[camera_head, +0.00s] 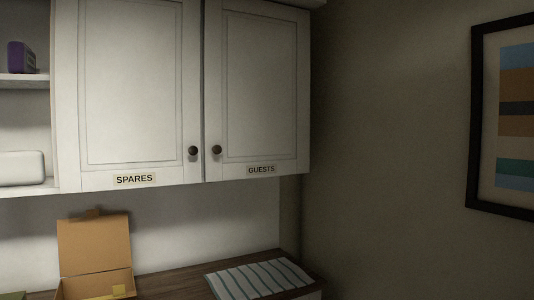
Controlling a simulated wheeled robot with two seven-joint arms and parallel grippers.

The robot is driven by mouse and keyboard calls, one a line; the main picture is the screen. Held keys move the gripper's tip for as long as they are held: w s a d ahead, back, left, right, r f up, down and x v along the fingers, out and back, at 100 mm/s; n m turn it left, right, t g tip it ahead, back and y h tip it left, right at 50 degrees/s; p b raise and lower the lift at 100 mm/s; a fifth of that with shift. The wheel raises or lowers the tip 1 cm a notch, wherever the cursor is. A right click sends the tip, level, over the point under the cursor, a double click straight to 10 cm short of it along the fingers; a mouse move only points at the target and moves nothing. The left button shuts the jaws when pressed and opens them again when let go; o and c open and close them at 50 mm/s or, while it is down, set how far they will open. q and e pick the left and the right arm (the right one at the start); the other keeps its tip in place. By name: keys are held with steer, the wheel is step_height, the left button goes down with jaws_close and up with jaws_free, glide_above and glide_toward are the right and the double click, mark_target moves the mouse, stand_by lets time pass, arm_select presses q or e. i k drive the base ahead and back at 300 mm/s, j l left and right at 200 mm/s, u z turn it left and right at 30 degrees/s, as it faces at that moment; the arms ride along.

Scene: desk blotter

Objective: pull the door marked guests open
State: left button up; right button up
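The white cabinet door marked GUESTS (257,85) is the right one of two wall cabinet doors, and it looks shut. Its dark round knob (217,150) sits near its lower left corner. The GUESTS label (261,170) is on its bottom rail. The door marked SPARES (130,85) is to its left and looks shut, with its own dark knob (193,151) at its lower right. Neither of my grippers shows in the head view.
Below the cabinet is a wooden counter (185,278) with a striped cloth (258,279) and an orange box (95,255) with its lid up. Open shelves at left hold a purple item (21,57) and a white item (21,168). A framed picture (475,110) hangs at right.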

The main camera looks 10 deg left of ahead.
mark_target(256, 53)
steer(key=i+l, duration=0.2)
steer(key=i, duration=0.2)
steer(key=i+l+u, duration=0.1)
steer(key=i+l, duration=0.15)
steer(key=i, duration=0.15)
steer(key=i+l, duration=0.25)
steer(key=i, duration=0.15)
